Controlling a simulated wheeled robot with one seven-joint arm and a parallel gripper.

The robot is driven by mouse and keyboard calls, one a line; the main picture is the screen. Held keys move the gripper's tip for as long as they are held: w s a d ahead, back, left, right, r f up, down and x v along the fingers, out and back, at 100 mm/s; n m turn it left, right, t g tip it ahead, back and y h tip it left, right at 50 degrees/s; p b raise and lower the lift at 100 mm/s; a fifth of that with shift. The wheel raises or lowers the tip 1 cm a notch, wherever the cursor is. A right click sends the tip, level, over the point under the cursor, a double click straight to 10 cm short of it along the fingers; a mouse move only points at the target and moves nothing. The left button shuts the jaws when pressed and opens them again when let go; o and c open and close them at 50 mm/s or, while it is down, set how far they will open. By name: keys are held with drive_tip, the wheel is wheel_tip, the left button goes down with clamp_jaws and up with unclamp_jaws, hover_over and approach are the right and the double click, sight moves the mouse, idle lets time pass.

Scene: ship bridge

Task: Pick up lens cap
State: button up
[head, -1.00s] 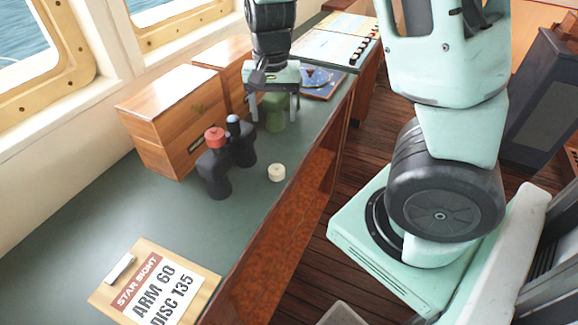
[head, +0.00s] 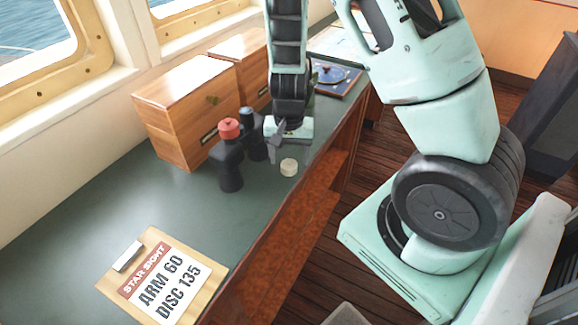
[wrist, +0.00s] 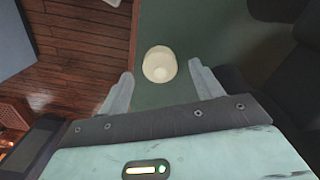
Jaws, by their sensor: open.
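A small cream round cap, which looks like the lens cap (head: 289,167), lies on the green counter near its front edge. It also shows in the wrist view (wrist: 159,64), beyond and between my two fingertips. My gripper (head: 288,148) is over the counter just behind and above the cap, pointing down. In the wrist view my gripper (wrist: 161,78) is open, with nothing between its fingers. The exact height above the cap is hard to tell.
Dark binoculars (head: 229,168) with a red cap (head: 229,128) and a blue cap stand just left of the lens cap. Wooden boxes (head: 185,105) stand behind them. A clipboard (head: 150,280) lies at the near left. The counter's wooden front edge is close on the right.

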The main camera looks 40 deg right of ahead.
wheel_tip(320, 180, down, 2)
drive_tip(key=shift+f, duration=0.1)
drive_tip(key=c, duration=1)
drive_tip(key=shift+c, duration=0.2)
drive_tip(key=shift+r, duration=0.2)
